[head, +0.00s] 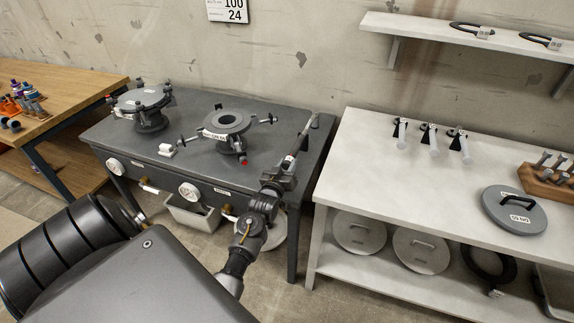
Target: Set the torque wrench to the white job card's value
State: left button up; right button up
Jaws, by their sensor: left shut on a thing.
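My left gripper (279,180) is shut on the torque wrench (299,142), a long grey tool with a dark handle, at the right end of the dark bench. The wrench points up and away, its far end near the bench's right edge. Its scale is too small to read. A white card (228,8) on the wall above the bench is cut off by the top edge; "100" and "24" show on it. I cannot tell whether it is the job card. My right gripper is not in view.
The dark bench (262,118) carries two flanged fittings (142,102) (228,122) and a small white block (166,150). A wooden table stands left.

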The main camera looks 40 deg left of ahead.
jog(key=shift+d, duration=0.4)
pick_arm(q)
jog(key=o, duration=1)
jog(key=shift+c, duration=0.2)
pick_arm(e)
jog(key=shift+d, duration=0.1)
pick_arm(q)
jog(key=b+v, duration=0.1)
jog(key=v, duration=0.9)
jog(key=shift+s+d, duration=0.2)
jog(key=shift+s, duration=0.15)
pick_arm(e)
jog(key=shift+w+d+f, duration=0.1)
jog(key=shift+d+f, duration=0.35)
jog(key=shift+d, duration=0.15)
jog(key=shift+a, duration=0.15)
